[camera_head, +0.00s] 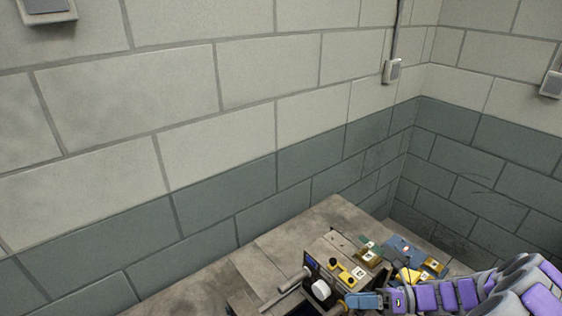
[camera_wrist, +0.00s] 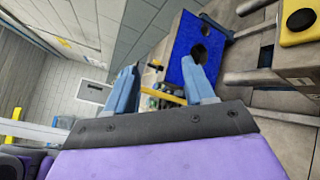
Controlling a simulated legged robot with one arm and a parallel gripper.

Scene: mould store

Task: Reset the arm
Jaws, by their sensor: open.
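My arm (camera_head: 462,294), with purple and grey links, reaches in from the lower right of the head view. Its end is low in that view, close beside a machine (camera_head: 325,258) with a white round knob and a grey bar. In the wrist view my gripper (camera_wrist: 163,78) shows two blue fingers standing well apart. It is open, and I see nothing held between them. A yellow bar and small greenish parts show beyond the fingers, but I cannot tell how far off they are.
Small yellow, green and blue parts (camera_head: 405,250) crowd the machine's right side. In the wrist view a blue plate (camera_wrist: 180,42) with dark holes is near the right finger, and a yellow block (camera_wrist: 301,34) with a black knob is at upper right. Block walls stand behind.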

